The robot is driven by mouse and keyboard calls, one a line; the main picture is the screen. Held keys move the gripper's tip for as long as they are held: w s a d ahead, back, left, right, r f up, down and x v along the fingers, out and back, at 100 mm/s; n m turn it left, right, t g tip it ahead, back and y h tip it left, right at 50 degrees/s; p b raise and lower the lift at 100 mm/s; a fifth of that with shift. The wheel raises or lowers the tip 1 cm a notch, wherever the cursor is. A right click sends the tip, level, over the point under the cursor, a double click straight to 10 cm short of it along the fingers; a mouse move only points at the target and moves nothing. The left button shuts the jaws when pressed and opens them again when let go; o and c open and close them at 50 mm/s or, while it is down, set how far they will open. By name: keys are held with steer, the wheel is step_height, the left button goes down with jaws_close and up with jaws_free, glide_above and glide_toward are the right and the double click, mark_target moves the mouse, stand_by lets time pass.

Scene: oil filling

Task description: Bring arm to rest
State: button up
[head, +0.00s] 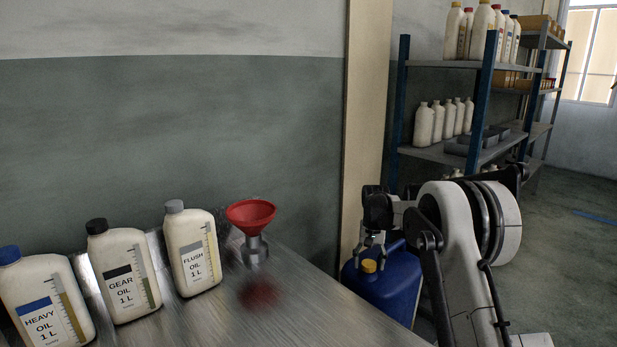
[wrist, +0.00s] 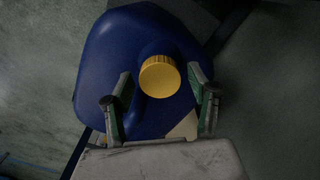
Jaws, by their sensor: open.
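My gripper (wrist: 161,88) is open in the wrist view, with its two fingers spread apart. Between and beyond the fingertips is the yellow cap (wrist: 160,77) of a blue canister (wrist: 97,70). Nothing is held between the fingers. In the head view my gripper (head: 371,250) points down over the blue canister (head: 397,285), just above its yellow cap (head: 368,266). The gap between the fingertips and the cap is hard to judge. My arm's white links are at the right of the head view, bent beside the canister.
A table (head: 310,312) at the left holds a heavy oil bottle (head: 42,290), a gear oil bottle (head: 122,280), a flush oil bottle (head: 193,252) and a red funnel (head: 250,214) in a metal holder. A shelf rack (head: 440,153) with several bottles stands behind my arm. Open floor (head: 575,240) lies right.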

steer(key=shift+n, duration=0.9)
steer(key=c, duration=1.2)
steer(key=m, duration=0.4)
steer(key=shift+m, duration=0.3)
steer(key=m, duration=0.8)
steer(key=shift+m, duration=2.1)
steer(key=o, duration=1.2)
